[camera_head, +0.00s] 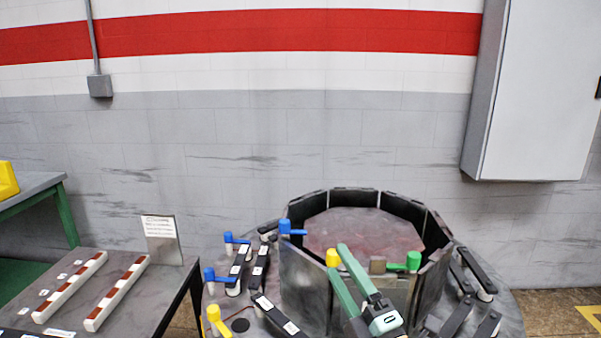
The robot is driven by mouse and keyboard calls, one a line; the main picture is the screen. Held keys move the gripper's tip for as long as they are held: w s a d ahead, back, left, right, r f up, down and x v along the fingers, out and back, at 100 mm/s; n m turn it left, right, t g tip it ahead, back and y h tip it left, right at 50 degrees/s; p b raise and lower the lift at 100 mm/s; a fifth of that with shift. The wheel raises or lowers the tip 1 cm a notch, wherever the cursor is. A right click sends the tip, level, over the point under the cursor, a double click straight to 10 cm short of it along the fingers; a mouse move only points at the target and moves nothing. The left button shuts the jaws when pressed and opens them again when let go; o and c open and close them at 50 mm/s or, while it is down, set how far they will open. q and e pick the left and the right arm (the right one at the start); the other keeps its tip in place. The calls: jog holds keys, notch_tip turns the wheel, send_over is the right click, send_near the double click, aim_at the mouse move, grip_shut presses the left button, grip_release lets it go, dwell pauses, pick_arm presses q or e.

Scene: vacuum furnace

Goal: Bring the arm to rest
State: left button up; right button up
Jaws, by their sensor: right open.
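My right gripper (338,260) shows at the lower centre right, with two green fingers spread apart and nothing seen between them. Its fingers overlap the near wall of the dark many-sided furnace ring (303,282) in the picture; I cannot tell whether they touch it. A blue handle (290,228) sticks out at the ring's left rim. My left gripper is not in view.
The round base around the ring carries dark clamps (260,268), blue handles (220,276) and a yellow handle (218,320). A grey table (110,312) with two long white strips stands at left. A grey cabinet (540,90) hangs on the wall at upper right.

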jog(key=s+d+f+m+g+h, duration=0.45)
jog(key=d+f+m, duration=0.2)
jog(key=f, duration=0.35)
jog(key=s+d+f+m+g+h, duration=0.3)
jog(key=s+d+f+m+h, duration=0.15)
jog(key=f+m, duration=0.45)
jog(key=s+d+f+m+g, duration=0.25)
jog(key=s+f+g, duration=0.2)
jog(key=s, duration=0.55)
jog(key=s+d+f+m+g, duration=0.1)
jog(key=s+f+m+g, duration=0.25)
jog(key=s+f, duration=0.45)
jog(key=w+a+f+n+t+y, duration=0.1)
jog(key=w+a+f+t+y, duration=0.1)
jog(key=f, duration=0.6)
jog(key=shift+w+a+f+t+y+p, duration=0.35)
jog(key=shift+w+a+f+t, duration=0.1)
jog(key=shift+a+t, duration=0.9)
